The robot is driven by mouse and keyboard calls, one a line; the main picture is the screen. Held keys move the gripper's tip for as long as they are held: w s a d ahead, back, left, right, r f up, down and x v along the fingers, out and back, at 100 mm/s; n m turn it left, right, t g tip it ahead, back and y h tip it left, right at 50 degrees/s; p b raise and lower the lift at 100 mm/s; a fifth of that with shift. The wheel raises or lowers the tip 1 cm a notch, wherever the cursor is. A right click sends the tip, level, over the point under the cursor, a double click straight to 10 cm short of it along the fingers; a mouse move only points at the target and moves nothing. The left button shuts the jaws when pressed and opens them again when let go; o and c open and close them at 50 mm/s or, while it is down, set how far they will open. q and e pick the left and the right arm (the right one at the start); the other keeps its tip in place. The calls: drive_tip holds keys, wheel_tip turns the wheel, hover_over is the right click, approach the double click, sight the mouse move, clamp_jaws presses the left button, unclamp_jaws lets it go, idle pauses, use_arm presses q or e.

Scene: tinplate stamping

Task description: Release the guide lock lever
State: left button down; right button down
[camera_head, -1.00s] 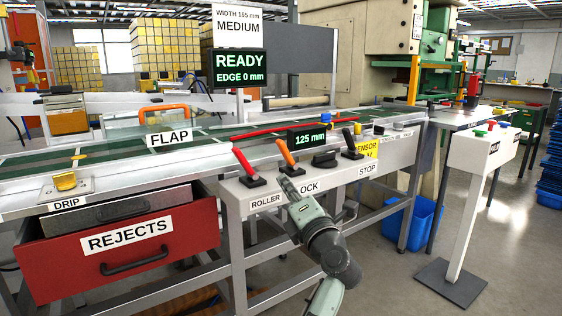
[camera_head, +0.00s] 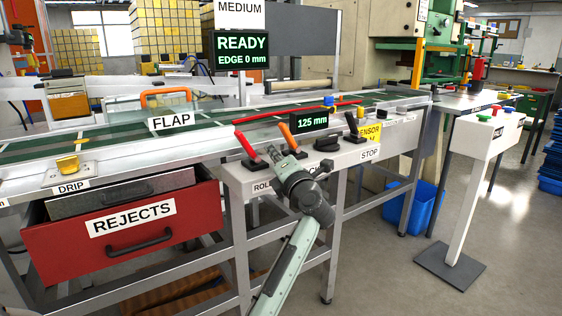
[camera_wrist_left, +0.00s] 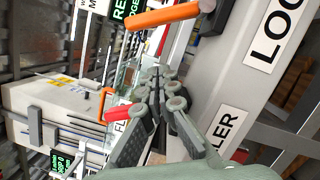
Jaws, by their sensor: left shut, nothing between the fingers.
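The orange lock lever (camera_head: 289,137) stands tilted on the front panel, above the LOCK label, which my arm mostly hides in the head view. In the left wrist view the orange lever (camera_wrist_left: 160,15) crosses the top, and the LOCK label (camera_wrist_left: 279,36) is at upper right. My left gripper (camera_head: 272,152) is shut and empty, just left of the orange lever's base and right of the red roller lever (camera_head: 245,144). In the left wrist view its fingertips (camera_wrist_left: 162,78) are together, apart from the orange lever. The right gripper is out of view.
A black lever (camera_head: 351,123) and a black knob (camera_head: 326,141) stand right of the lock lever. A display reading 125 mm (camera_head: 309,121) is just behind. The red REJECTS drawer (camera_head: 175,236) sticks out at left. A white button post (camera_head: 463,205) stands on the right.

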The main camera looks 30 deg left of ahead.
sight(289, 138)
use_arm(q)
drive_tip(key=w, duration=0.1)
drive_tip(key=w+r, duration=0.2)
drive_tip(key=shift+w+d, duration=0.15)
drive_tip(key=shift+d, duration=0.2)
drive_tip(key=shift+w, duration=0.15)
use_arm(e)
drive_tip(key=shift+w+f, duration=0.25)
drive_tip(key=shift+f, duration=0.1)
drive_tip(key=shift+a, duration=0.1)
use_arm(q)
drive_tip(key=shift+w+d, duration=0.1)
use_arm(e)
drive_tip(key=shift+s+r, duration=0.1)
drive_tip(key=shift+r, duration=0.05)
